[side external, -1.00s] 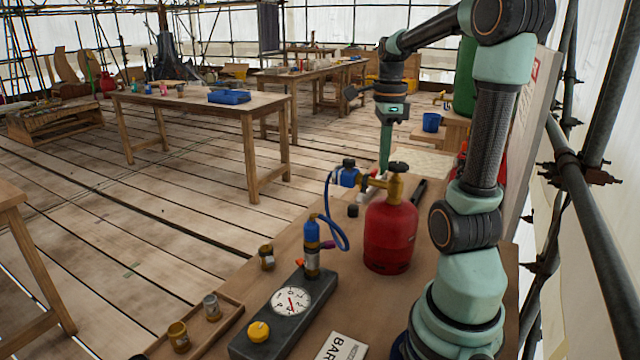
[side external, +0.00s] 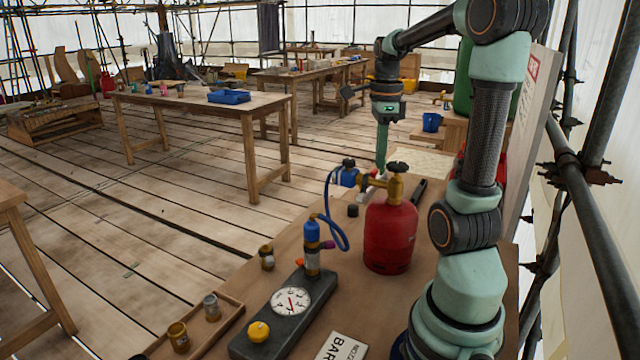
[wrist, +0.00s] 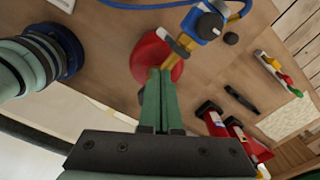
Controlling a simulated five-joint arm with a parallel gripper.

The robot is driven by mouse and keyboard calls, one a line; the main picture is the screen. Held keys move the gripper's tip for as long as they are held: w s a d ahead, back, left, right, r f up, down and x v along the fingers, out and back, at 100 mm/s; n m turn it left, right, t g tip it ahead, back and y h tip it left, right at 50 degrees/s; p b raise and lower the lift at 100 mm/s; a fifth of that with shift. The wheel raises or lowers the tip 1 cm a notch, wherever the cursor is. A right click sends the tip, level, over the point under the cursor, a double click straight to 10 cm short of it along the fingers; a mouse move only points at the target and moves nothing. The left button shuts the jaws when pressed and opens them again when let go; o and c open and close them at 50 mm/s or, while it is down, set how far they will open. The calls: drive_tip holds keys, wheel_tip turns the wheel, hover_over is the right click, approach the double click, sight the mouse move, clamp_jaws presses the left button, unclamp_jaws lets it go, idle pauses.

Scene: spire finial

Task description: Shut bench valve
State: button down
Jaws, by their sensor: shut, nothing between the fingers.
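My gripper (side external: 382,168) is shut and empty, pointing down just behind the brass fitting. In the wrist view, its closed fingers (wrist: 160,72) overlap the red cylinder (wrist: 146,58) and lie close to the brass fitting (wrist: 181,46); I cannot tell whether they touch. The handwheel is hidden in the wrist view. The blue regulator (wrist: 207,25) is beyond the tips.
A blue hose (side external: 333,225) runs from the regulator to a blue-topped torch (side external: 312,245) near a gauge block (side external: 268,325). A red-and-green-handled item (wrist: 275,68) and a black tool (wrist: 241,100) lie on the bench. Small pots stand in a wooden tray (side external: 228,318).

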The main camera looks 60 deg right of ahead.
wheel_tip(320, 180, up, 6)
idle(0.6)
drive_tip(key=shift+w, duration=0.1)
wheel_tip(320, 180, down, 6)
drive_tip(key=shift+s+a, duration=0.35)
drive_tip(key=shift+a, duration=0.05)
idle(0.5)
drive_tip(key=shift+s+d, duration=0.2)
drive_tip(key=shift+s, duration=0.05)
idle(0.7)
